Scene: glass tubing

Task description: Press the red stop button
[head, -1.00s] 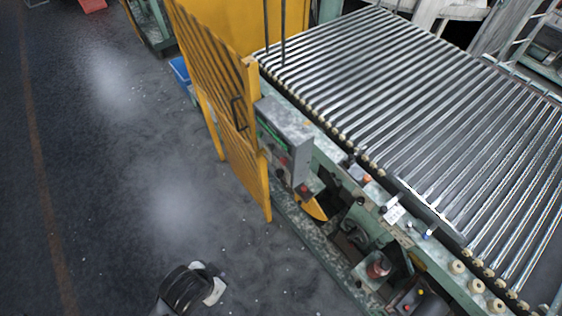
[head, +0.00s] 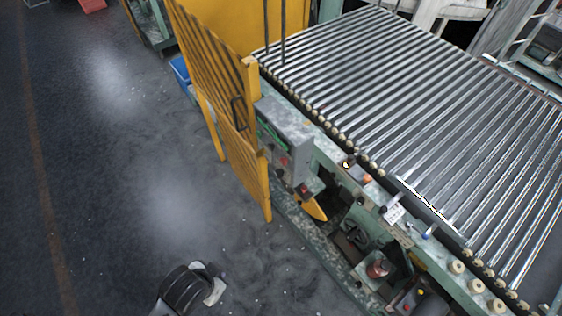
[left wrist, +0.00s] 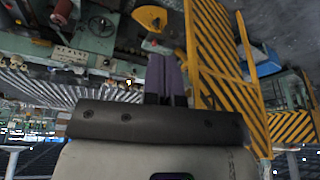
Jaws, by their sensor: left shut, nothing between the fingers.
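A grey control box (head: 286,130) stands beside the yellow striped gate, with a green strip and a small red spot (head: 284,161) on its face. A red button (head: 304,188) sits on a small box just below it. I cannot tell for sure which red one is the stop button. In the left wrist view my left gripper (left wrist: 166,60) is shut and empty, its fingers pointing toward the machine side beside the gate. It hides part of what lies behind it; contact cannot be told. My right gripper is not in view.
The yellow gate (head: 222,105) stands left of the control box. The roller conveyor (head: 430,120) fills the right. Lower right, another panel has a red button (head: 407,308). A small lamp (head: 346,164) glows on the conveyor's side rail. The dark floor at left is open.

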